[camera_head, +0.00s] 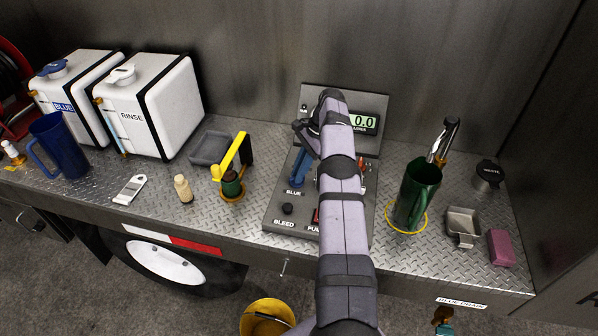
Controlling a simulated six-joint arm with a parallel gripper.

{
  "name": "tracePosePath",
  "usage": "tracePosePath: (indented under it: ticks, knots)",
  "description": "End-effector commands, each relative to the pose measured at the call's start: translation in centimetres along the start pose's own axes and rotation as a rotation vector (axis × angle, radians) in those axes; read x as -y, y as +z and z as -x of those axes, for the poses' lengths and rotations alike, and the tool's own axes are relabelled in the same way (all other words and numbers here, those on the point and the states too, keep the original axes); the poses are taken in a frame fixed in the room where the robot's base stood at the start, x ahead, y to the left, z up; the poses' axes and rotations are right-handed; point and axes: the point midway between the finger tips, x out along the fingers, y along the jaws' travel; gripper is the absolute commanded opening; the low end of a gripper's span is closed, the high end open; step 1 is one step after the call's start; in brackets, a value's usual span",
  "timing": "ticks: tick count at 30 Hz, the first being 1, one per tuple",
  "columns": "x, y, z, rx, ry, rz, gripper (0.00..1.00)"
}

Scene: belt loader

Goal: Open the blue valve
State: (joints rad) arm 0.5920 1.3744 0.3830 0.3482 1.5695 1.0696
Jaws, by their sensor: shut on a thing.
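The blue valve (298,169) is a blue lever standing on the grey control panel, above the label BLUE. My gripper (303,152) comes down at the lever's upper end and is shut on it. The fingertips are small and partly hidden by my wrist. My arm crosses the panel's middle and covers part of the other controls. The panel's display (364,122) reads 0.0 in the part that shows.
A black BLEED knob (287,208) sits below the lever. A yellow-handled device (232,170) stands to the left, and a green jug (416,193) to the right. White BLUE (75,95) and RINSE (150,105) tanks and a blue jug (60,147) stand at far left.

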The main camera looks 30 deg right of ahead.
Motion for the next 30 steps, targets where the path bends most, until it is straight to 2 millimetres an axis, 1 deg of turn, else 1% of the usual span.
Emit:
tracePosePath:
  ticks: [1,2,3,4,13,17,22,24,27,30]
  knots:
    - [0.1,0.1,0.2,-0.001,-0.004,0.001,0.0]
    - [0.1,0.1,0.2,-0.001,-0.004,0.001,0.19]
    - [0.1,0.1,0.2,-0.001,-0.004,0.001,0.28]
    - [0.1,0.0,0.2,-0.001,-0.004,0.001,0.3]
    - [0.0,0.0,0.1,0.0,-0.002,0.0,0.3]
    - [0.1,0.2,0.6,-0.001,-0.003,0.0,0.3]
    - [0.1,0.9,2.2,-0.002,-0.006,0.002,0.3]
    - [0.1,1.5,3.7,-0.002,-0.005,0.001,0.3]
    - [0.1,2.2,5.5,-0.002,-0.005,0.002,0.3]
    - [0.0,2.7,6.6,0.0,-0.002,0.0,0.3]
